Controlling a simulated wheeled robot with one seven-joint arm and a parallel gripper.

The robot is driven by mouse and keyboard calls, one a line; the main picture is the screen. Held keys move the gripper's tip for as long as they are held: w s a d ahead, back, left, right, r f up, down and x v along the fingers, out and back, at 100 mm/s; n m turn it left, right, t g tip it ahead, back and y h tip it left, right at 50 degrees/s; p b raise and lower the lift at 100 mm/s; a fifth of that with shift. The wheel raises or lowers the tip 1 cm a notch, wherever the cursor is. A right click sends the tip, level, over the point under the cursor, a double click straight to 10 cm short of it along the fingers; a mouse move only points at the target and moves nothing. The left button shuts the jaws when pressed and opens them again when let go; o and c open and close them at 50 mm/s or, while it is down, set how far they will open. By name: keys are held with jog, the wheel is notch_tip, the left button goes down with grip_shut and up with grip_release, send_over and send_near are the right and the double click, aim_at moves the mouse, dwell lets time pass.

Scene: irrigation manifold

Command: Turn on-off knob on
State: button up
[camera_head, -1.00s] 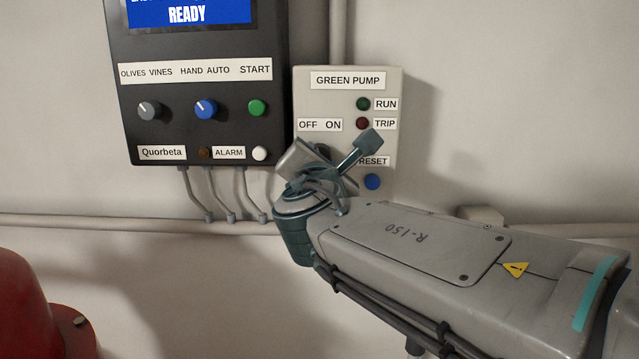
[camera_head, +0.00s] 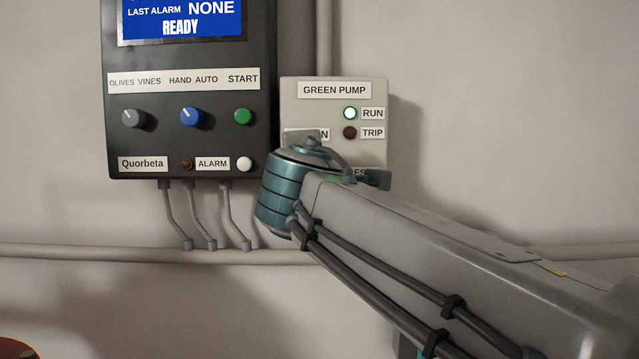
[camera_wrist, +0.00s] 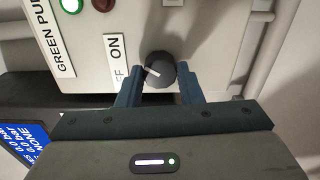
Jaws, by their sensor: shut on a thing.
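The on-off knob (camera_wrist: 160,70) is a dark round knob with a white pointer line on the pale green pump box (camera_head: 333,90). In the wrist view its pointer slants toward the ON label (camera_wrist: 115,47). My gripper (camera_wrist: 158,80) is at the knob, its two teal fingers shut on the knob's sides. In the head view my wrist hides the knob and most of the OFF/ON labels. The RUN lamp (camera_head: 349,113) glows bright green, also in the wrist view (camera_wrist: 71,4). The TRIP lamp (camera_head: 349,132) is dark red.
A dark control panel (camera_head: 190,60) stands just left of the box, with a grey knob (camera_head: 134,118), a blue knob (camera_head: 191,116) and a green button (camera_head: 243,116). Its screen reads READY. Conduits run below it to a horizontal pipe (camera_head: 100,253).

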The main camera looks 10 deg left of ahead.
jog(key=shift+m+b, duration=0.3)
jog(key=shift+m, duration=0.1)
jog(key=o, duration=1)
